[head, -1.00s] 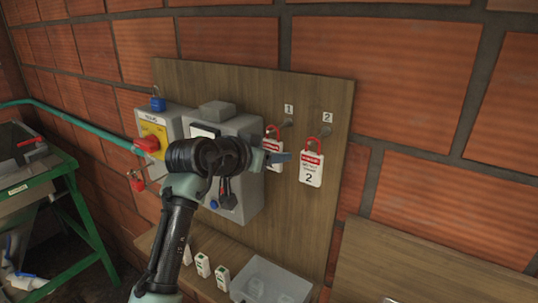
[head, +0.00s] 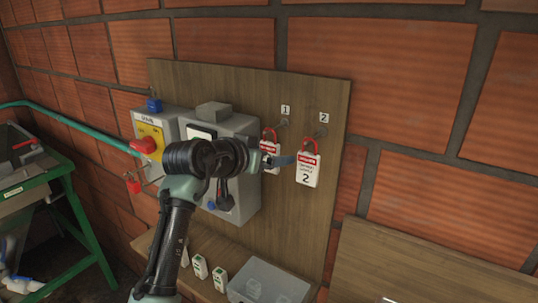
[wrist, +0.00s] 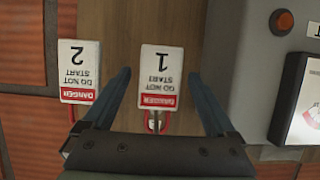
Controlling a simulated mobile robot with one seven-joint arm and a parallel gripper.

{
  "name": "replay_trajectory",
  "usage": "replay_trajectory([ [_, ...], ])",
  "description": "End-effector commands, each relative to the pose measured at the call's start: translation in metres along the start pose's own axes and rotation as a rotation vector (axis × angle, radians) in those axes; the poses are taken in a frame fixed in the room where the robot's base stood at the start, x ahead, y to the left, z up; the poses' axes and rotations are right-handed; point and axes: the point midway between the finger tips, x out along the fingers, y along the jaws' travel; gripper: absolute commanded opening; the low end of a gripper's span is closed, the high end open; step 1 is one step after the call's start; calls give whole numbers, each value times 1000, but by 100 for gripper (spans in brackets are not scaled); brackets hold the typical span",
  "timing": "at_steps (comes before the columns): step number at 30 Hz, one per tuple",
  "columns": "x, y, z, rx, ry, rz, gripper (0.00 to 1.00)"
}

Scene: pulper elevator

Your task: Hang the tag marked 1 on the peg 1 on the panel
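Tag 1 (wrist: 160,75) is white with a red danger band and a black 1. It shows upside down in the wrist view, between the spread fingers of my gripper (wrist: 165,100), with gaps on both sides. In the head view tag 1 (head: 271,160) is partly covered by my gripper (head: 283,161). Its red shackle is up beside peg 1 (head: 284,123); I cannot tell how far it is over the peg. Tag 2 (head: 307,170) hangs by a red shackle at peg 2 (head: 320,132), right of my gripper. The wooden panel (head: 255,90) is behind both.
A grey box (head: 240,130) with a gauge and a yellow isolator (head: 150,137) with a red handle stand left of the tags. Below are small white-green blocks (head: 219,279) and a clear bin (head: 268,283). A wooden board (head: 430,265) is at lower right.

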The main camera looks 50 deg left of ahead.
Motion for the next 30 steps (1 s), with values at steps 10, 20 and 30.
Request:
replay_trajectory([
  [10,-7,0,1,0,2,0,91],
  [20,-68,-1,4,1,5,-2,91],
  [30,-123,0,1,0,2,-1,91],
])
